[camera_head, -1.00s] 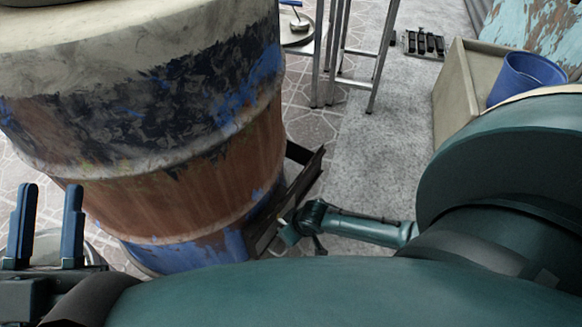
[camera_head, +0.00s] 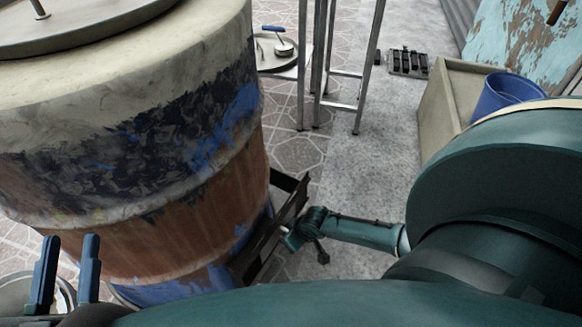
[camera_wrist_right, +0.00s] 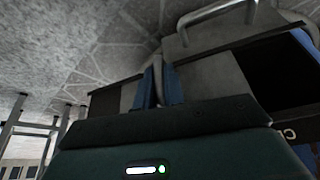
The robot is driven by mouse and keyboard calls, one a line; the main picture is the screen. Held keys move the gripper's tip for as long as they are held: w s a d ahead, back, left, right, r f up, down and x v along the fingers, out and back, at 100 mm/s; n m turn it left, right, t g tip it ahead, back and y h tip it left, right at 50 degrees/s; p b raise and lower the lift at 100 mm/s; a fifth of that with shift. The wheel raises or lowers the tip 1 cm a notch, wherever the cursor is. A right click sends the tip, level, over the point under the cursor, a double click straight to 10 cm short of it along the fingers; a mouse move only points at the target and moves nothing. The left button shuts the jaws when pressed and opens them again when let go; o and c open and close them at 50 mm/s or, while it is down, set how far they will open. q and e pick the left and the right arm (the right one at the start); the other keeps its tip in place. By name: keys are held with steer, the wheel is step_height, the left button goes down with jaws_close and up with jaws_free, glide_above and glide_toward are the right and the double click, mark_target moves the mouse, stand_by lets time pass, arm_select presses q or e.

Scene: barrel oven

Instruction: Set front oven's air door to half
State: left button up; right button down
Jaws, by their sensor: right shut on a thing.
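The front oven is a barrel (camera_head: 190,200) with worn cream, blue and rust paint, on the left of the head view. Its dark metal air door frame (camera_head: 268,240) sticks out low on its right side. In the wrist view a grey door plate (camera_wrist_right: 205,80) sits in the dark frame, with a black opening (camera_wrist_right: 268,72) to its right. My right gripper (camera_wrist_right: 159,88) is shut on a thin grey upright tab, apparently the door's handle (camera_wrist_right: 158,70). My left gripper (camera_head: 66,262) is open and empty in front of the barrel, at lower left.
A metal-legged stand (camera_head: 325,75) is behind the barrel. A beige box (camera_head: 441,115) and a blue bucket (camera_head: 505,95) stand at the right. A round lid (camera_head: 272,50) lies at the back. Grey floor (camera_head: 375,155) is clear between.

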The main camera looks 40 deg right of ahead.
arm_select(q)
steer(key=shift+f, duration=0.1)
arm_select(e)
steer(key=c, duration=1.5)
jaws_free()
steer(key=shift+a, duration=0.1)
arm_select(q)
steer(key=shift+a, duration=0.1)
